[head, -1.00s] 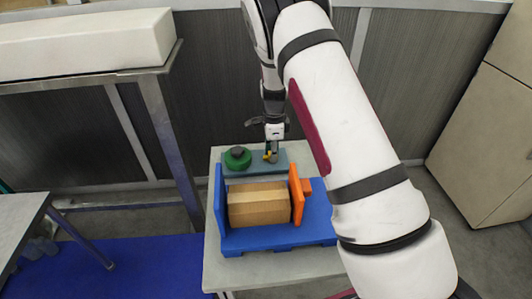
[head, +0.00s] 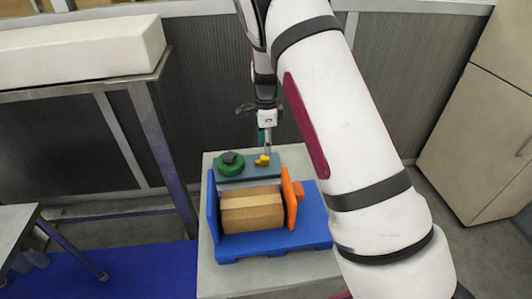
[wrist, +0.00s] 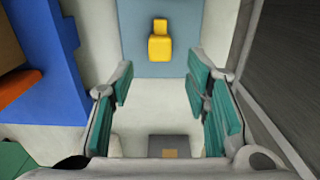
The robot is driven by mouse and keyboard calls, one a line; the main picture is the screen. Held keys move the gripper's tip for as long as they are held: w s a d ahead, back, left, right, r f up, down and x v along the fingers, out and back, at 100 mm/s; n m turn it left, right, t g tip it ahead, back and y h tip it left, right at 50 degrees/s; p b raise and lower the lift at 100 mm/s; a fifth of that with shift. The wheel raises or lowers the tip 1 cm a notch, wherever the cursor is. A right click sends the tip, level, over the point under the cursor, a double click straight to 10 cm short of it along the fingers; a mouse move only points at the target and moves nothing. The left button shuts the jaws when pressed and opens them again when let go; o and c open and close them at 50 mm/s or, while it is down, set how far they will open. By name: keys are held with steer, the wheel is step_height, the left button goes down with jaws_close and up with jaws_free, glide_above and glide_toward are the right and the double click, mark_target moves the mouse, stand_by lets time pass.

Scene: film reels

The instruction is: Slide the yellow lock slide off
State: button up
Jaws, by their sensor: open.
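The yellow lock slide (head: 262,160) rests on a blue-grey plate (head: 247,174) at the back of the bench. In the wrist view the slide (wrist: 160,47) is a wide block with a narrower tab, near the top of the picture. My gripper (head: 265,146) is above the plate, beside the slide and apart from it. In the wrist view my gripper (wrist: 162,82) is open, with teal pads spread wide and nothing between them. The slide lies beyond the fingertips there. A green round piece with a dark knob (head: 230,164) sits left of the slide.
A blue cradle (head: 283,243) holds a cardboard-brown block (head: 252,210) in front of the plate, with an orange panel (head: 289,199) on its right. A grey bench (head: 222,279) lies underneath. Dark panelled walls stand behind.

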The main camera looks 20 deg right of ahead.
step_height(320, 180, up, 6)
steer(key=shift+f, duration=0.1)
stand_by(0.5)
steer(key=s+a+r+n+t+y, duration=0.1)
steer(key=s+a+r+n+t, duration=0.1)
steer(key=s+r+n, duration=1.05)
steer(key=s+r+n+t, duration=0.1)
steer(key=s+r+n, duration=0.2)
steer(key=s, duration=0.9)
steer(key=s+a+r+n+t+h, duration=0.1)
steer(key=s+r+n, duration=0.2)
steer(key=s, duration=0.8)
steer(key=shift+s+a+r+n+t, duration=0.15)
steer(key=shift+s+r+n+t, duration=0.2)
steer(key=shift+n, duration=0.5)
